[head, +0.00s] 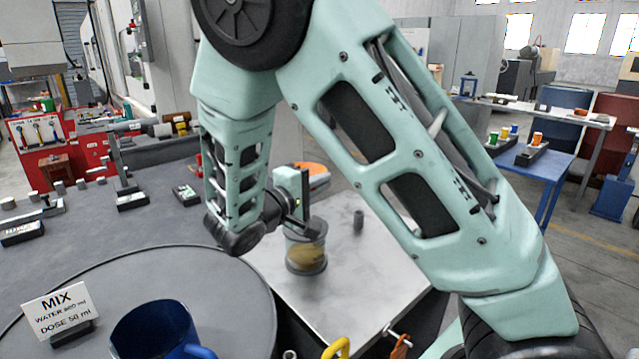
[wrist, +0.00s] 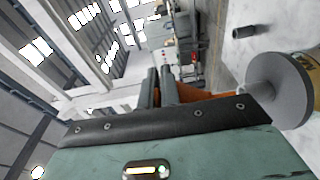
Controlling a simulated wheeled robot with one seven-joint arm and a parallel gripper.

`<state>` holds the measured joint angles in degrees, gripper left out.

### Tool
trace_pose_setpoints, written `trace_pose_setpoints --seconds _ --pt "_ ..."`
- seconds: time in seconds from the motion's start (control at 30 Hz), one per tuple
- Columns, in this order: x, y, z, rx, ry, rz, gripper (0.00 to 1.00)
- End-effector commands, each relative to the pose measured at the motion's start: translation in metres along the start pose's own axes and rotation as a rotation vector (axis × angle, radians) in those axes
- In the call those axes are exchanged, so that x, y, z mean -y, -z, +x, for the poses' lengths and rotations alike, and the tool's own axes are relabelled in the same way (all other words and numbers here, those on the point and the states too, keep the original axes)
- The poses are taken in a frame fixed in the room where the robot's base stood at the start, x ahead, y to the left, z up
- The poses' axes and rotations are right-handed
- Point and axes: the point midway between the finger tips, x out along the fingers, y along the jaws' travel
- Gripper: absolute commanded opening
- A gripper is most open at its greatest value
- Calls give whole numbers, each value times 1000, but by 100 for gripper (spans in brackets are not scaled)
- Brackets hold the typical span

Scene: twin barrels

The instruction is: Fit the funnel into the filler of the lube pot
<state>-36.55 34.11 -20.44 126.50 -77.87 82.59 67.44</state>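The lube pot (head: 306,250), a clear round jar with amber contents, stands on the steel bench top. In the wrist view its round grey lid (wrist: 285,92) shows at the right, with a small pale neck on it that looks like the filler (wrist: 261,90). The orange funnel (head: 314,170) is above the pot, partly behind my gripper (head: 303,197). In the wrist view the funnel (wrist: 205,88) lies beside my dark fingers, which are close together and appear shut on it. My gripper's body hides much of the funnel, and I cannot tell whether its tip touches the filler.
A small dark cylinder (head: 358,219) stands on the steel bench (head: 375,262) right of the pot. A blue mug (head: 155,332) and a MIX sign (head: 61,311) stand on the grey drum at front left. The bench around the pot is mostly clear.

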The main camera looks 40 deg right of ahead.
Motion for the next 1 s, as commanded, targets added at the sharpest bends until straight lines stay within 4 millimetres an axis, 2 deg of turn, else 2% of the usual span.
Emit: trace_pose_setpoints --seconds 1.0 --pt "25 0 0 0 0 0 0"
